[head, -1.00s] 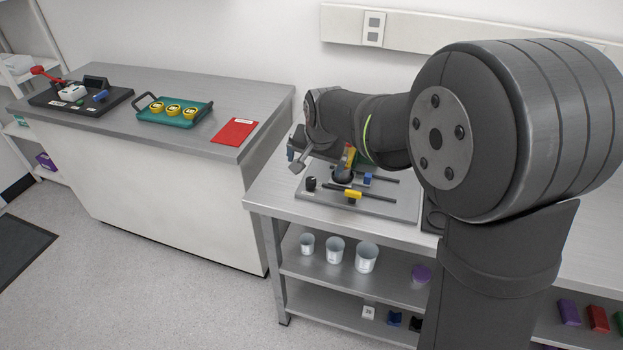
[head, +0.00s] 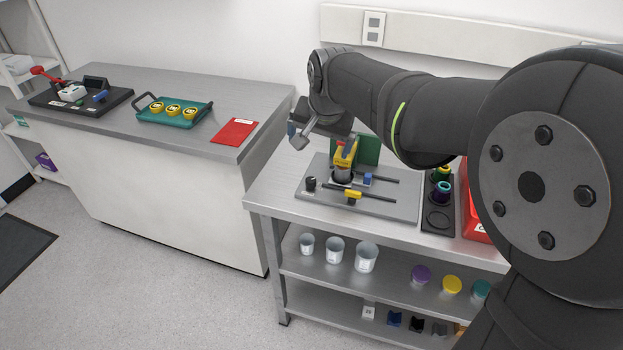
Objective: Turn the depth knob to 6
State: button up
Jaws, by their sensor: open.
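A small black knob (head: 311,183) stands at the left front of the grey instrument plate (head: 398,208) on the steel bench. It looks like the depth knob, with a small pale label in front of it. Its setting is too small to read. My gripper (head: 299,142) is above and slightly left of the knob, apart from it. Its jaws are open, and I see nothing held. Part of the gripper is hidden by its own wrist.
A yellow-and-red upright part (head: 346,152) stands on the plate behind a yellow slider (head: 353,195) and a blue slider (head: 367,179). A green panel (head: 369,149) stands behind. A dark holder (head: 438,217) is to the right. The bench's front left corner is clear.

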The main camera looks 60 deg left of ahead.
jog(key=shift+d+r, duration=0.15)
jog(key=shift+r, duration=0.25)
